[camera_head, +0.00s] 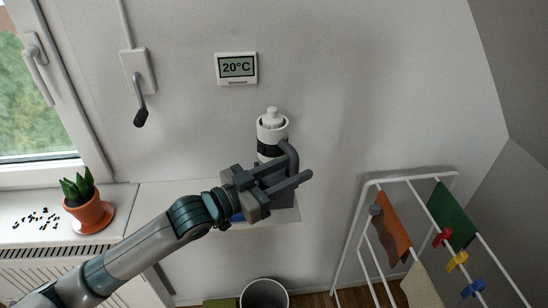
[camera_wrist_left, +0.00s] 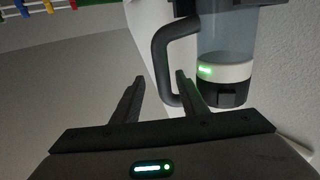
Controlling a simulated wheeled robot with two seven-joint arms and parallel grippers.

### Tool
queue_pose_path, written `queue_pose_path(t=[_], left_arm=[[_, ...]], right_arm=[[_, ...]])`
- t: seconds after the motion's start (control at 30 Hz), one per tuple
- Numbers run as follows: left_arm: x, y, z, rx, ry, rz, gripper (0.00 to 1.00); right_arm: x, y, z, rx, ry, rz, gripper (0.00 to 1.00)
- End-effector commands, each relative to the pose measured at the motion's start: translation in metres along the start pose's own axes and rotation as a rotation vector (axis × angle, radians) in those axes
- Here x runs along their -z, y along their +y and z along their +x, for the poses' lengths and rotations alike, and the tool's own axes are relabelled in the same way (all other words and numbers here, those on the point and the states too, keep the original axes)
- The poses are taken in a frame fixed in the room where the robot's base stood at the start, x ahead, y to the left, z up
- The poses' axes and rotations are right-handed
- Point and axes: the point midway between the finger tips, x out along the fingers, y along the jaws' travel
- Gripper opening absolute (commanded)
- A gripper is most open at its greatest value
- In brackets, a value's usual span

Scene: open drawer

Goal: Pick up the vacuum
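The vacuum (camera_head: 272,130) stands upright on the white ledge by the wall, with a white top, a dark band and a dark curved handle. In the left wrist view the vacuum (camera_wrist_left: 224,72) shows a clear body, a white band with a green light and a dark base. My left gripper (camera_head: 293,171) is in front of it and hides its lower part. The gripper (camera_wrist_left: 158,92) is open, with the lower end of the handle appearing between its fingers, nearer the right one. Contact cannot be told. My right gripper is not in view.
A potted plant (camera_head: 89,212) and dark scattered bits (camera_head: 36,219) are on the sill at left. A drying rack (camera_head: 362,220) with cloths and pegs stands at right. A bin (camera_head: 264,292) is on the floor below. A thermostat (camera_head: 236,68) and a lever (camera_head: 140,108) are on the wall.

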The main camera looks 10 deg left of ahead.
Motion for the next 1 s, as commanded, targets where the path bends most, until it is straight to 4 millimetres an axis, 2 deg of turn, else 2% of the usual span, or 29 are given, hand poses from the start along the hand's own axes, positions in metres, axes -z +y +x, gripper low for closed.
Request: queue_pose_path(t=[0.27,0.5,0.7,1.0], left_arm=[[0.004,-0.001,0.006,0.0,0.0,-0.001,0.39],[0.014,-0.006,0.032,0.0,0.0,0.0,0.39],[0.01,-0.006,0.05,0.0,0.0,0.0,0.39],[0.008,-0.006,0.051,0.0,0.0,0.0,0.39]], right_arm=[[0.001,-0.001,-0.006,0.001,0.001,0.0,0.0],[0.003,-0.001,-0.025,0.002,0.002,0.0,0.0],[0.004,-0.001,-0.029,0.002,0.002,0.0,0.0],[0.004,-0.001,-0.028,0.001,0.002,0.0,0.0]])
